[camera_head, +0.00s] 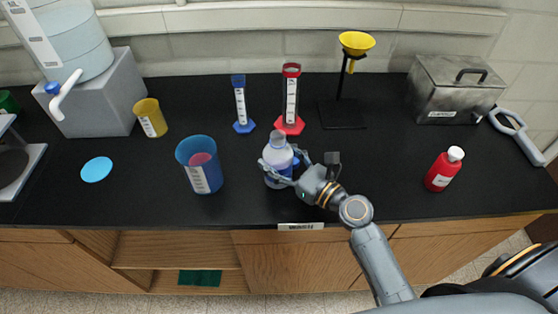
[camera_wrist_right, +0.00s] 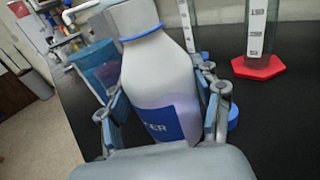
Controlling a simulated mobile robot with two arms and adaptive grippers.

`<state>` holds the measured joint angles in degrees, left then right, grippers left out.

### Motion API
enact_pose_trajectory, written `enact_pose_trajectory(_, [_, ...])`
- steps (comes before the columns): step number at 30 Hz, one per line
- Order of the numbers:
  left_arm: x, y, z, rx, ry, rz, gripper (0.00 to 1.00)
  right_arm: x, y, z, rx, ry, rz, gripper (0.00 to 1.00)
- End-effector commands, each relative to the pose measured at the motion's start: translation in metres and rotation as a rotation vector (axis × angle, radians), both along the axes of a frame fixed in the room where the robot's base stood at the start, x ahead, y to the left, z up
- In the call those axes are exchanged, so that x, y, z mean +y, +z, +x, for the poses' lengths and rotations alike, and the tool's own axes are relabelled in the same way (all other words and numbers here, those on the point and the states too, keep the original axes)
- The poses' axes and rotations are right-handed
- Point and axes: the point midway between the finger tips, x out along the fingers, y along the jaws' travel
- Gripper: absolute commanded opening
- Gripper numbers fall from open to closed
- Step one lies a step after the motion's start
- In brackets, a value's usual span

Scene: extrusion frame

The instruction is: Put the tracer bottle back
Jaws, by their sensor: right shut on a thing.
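A pale, translucent bottle (camera_head: 277,152) with a blue label and purple liquid is near the front middle of the black counter. In the right wrist view the bottle (camera_wrist_right: 155,75) fills the middle; its label ends in letters like "CER", and its top is cut off. My right gripper (camera_head: 283,172) is shut around the bottle's sides, with one finger on each side (camera_wrist_right: 163,115). The bottle looks roughly upright; I cannot tell whether its base touches the counter. My left gripper is not in view.
A blue beaker (camera_head: 205,178) stands left of the bottle. Blue (camera_head: 241,108) and red (camera_head: 290,100) cylinders stand behind. A small blue round thing (camera_wrist_right: 233,117) is beside the bottle. A red bottle (camera_head: 443,168) stands right, a blue disc (camera_head: 97,169) lies left.

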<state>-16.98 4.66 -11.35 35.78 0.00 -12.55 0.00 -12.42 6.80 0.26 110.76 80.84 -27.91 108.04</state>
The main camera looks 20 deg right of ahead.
Motion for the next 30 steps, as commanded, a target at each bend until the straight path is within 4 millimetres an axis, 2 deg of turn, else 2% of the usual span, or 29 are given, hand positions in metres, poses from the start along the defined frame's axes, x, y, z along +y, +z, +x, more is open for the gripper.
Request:
enact_pose_trajectory(4, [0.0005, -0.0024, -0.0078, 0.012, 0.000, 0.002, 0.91, -0.0002, -0.0051, 0.0001, -0.003, -0.001, 0.001, 0.20])
enact_pose_trajectory(13, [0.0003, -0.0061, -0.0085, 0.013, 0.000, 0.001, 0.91, -0.0003, -0.0093, -0.0001, -0.002, -0.001, 0.000, 0.20])
enact_pose_trajectory(14, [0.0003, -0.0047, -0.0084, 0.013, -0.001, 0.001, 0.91, -0.0003, -0.0088, -0.0003, 0.000, 0.000, -0.001, 0.71])
enact_pose_trajectory(16, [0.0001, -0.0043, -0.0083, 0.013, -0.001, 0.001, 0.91, -0.0002, -0.0085, -0.0005, 0.000, 0.000, -0.001, 0.85])
enact_pose_trajectory(17, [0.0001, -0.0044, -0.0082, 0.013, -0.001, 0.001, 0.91, -0.0002, -0.0085, -0.0005, 0.000, 0.000, -0.001, 0.88])
enact_pose_trajectory(29, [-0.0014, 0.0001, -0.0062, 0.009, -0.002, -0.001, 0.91, -0.0003, -0.0026, -0.0003, -0.001, 0.000, 0.000, 0.88])
enact_pose_trajectory(30, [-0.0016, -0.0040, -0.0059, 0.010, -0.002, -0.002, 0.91, -0.0026, -0.0067, -0.0043, 0.000, -0.001, -0.001, 0.88])
